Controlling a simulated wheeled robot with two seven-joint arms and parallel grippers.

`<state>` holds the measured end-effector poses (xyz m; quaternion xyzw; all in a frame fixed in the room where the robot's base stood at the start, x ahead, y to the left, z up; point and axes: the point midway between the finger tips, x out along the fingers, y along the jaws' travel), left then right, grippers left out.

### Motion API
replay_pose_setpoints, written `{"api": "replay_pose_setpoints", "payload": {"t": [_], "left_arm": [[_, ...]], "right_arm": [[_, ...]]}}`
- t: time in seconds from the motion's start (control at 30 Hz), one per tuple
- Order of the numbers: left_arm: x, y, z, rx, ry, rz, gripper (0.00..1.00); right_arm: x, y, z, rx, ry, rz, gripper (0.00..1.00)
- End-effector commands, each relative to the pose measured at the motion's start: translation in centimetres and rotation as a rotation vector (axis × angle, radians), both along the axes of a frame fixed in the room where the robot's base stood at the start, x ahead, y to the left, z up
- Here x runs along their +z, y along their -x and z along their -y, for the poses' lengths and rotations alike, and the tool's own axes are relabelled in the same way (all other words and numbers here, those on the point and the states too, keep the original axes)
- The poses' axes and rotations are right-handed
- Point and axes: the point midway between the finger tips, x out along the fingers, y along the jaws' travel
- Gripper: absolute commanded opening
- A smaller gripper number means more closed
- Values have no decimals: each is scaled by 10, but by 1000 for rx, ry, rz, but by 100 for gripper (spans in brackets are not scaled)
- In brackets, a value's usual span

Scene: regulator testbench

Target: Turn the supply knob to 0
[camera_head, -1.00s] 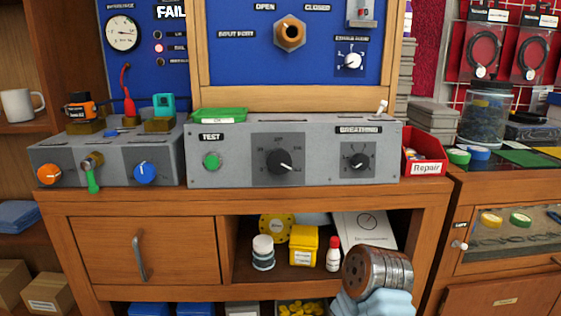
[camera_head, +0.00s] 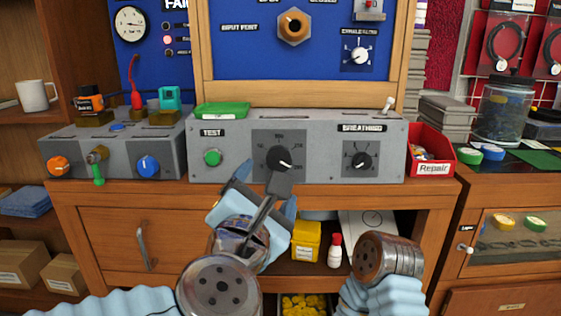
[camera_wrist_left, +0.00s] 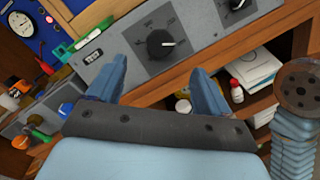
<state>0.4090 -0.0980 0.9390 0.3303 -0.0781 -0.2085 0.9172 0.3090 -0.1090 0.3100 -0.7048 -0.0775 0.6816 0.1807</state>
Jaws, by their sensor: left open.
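A large black knob (camera_head: 278,159) with a white pointer mark sits on a dark dial plate in the middle of the grey test unit's front. Its name label cannot be read, but it is the likely supply knob. Its mark points right and slightly down, near the last number. My left gripper (camera_head: 266,188) is open and empty, just below and in front of this knob. In the left wrist view the knob (camera_wrist_left: 162,43) shows beyond the gap between my open fingers (camera_wrist_left: 159,80), not touched. My right arm ends low at the right; its gripper is not visible.
The grey unit also has a green TEST button (camera_head: 212,158) and a smaller BREATHING knob (camera_head: 361,160). A red Repair bin (camera_head: 431,150) stands at its right. A smaller grey unit (camera_head: 120,145) with orange and blue knobs is at left. The shelf below holds bottles.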

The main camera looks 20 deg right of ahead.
Motion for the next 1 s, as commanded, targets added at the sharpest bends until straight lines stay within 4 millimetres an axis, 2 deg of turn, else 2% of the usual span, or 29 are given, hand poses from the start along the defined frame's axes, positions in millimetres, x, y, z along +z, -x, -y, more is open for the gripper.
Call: {"api": "replay_pose_setpoints", "payload": {"t": [0.3, 0.5, 0.7, 0.93, 1.0], "left_arm": [[-1, -67, 32, 2, -1, -6, 80], [-1, -96, 46, 1, 0, -6, 80], [-2, -107, 51, 0, 1, -6, 80], [-2, -107, 51, -1, 1, -7, 80], [-2, -107, 51, 0, 1, -6, 71]], "right_arm": [[6, 1, -1, 3, -2, -1, 43], [10, 1, -1, 3, -2, -1, 43], [11, 1, -1, 3, -2, -2, 43], [11, 0, -1, 3, -2, -2, 43], [11, 0, -1, 3, -2, -2, 43]]}}
